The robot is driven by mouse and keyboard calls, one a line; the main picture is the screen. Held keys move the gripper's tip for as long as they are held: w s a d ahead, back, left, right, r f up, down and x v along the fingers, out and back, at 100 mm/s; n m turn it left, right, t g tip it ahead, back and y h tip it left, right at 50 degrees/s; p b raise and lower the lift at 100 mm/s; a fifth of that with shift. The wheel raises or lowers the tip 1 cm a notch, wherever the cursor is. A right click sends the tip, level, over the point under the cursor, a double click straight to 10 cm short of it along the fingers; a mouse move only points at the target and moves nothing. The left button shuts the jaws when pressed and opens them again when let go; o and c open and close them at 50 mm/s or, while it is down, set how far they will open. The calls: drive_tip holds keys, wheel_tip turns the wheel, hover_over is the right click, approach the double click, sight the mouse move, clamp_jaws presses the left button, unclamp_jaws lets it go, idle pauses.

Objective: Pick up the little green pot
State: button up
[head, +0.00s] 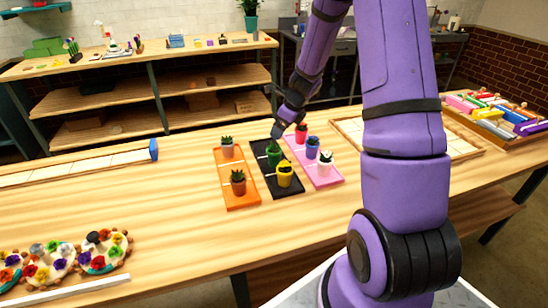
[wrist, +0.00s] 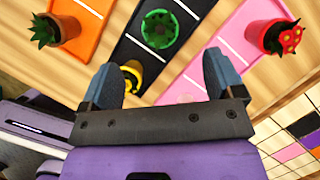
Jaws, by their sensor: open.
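The little green pot (head: 274,159) holds a dark plant and stands on the black tray (head: 291,194), behind a yellow pot (head: 285,179). In the wrist view the green pot (wrist: 146,35) is seen from above, ahead of the space between my fingertips. My gripper (head: 280,137) is just above and behind the green pot in the head view. In the wrist view my gripper (wrist: 164,72) has its two dark fingers spread wide with nothing held. The yellow pot (wrist: 134,70) shows close to the left finger, partly hidden.
An orange tray (head: 238,203) with terracotta pots lies left of the black tray. A pink tray (head: 327,182) on the right carries a blue-purple pot (head: 312,151), a white pot (head: 324,168) and a red pot (head: 301,134). Wreaths (head: 104,251) lie front left.

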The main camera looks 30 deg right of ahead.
sight(275, 144)
drive_tip(key=x, duration=0.5)
drive_tip(key=shift+d+f, duration=0.2)
drive_tip(key=shift+f, duration=0.05)
drive_tip(key=shift+x, duration=2.95)
drive_tip(key=shift+s+a, duration=0.15)
drive_tip(key=c, duration=1.2)
drive_tip(key=shift+r, duration=0.1)
